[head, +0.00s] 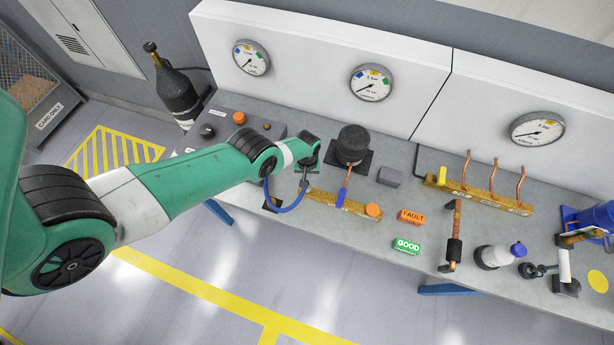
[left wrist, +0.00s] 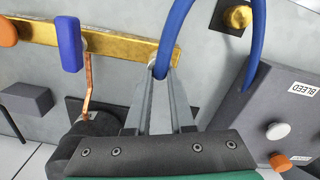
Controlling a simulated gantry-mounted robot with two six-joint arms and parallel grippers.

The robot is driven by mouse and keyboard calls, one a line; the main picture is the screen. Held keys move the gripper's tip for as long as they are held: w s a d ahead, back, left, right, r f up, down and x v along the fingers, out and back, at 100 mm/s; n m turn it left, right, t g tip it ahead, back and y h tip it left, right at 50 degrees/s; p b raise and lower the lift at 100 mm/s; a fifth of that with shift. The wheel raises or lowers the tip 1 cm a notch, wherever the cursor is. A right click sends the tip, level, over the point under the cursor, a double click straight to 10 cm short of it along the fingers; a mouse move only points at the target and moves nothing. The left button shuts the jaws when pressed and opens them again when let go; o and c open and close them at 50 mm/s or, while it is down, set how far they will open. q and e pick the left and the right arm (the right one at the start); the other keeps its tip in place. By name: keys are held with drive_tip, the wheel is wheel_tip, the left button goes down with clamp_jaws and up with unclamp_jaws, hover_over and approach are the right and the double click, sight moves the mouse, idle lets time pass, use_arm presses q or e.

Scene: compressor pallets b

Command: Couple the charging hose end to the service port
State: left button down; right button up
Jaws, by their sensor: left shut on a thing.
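My left gripper (head: 304,184) is shut on the end of the blue charging hose (head: 287,209), near the left end of a brass bar (head: 330,202). In the left wrist view, the fingers (left wrist: 160,78) close around the hose end, and the blue hose (left wrist: 178,28) loops up and right. The fingers hide most of the hose end; whether it touches the brass bar (left wrist: 120,44) cannot be told. A brass fitting (left wrist: 237,18) on a dark plate stands beside the hose loop. I cannot tell which fitting is the service port. My right gripper is not in view.
A black compressor (head: 352,143) stands behind the bar, with a blue-handled piece (head: 341,198) on a copper tube. A dark box (left wrist: 285,120) marked BLEED is close to the gripper. FAULT (head: 411,217) and GOOD (head: 406,246) blocks lie to the right.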

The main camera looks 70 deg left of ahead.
use_arm(q)
drive_tip(key=c, duration=0.7)
unclamp_jaws()
wheel_tip(320, 180, up, 8)
drive_tip(key=p, duration=0.7)
drive_tip(key=shift+f, duration=0.2)
drive_tip(key=shift+f, duration=0.1)
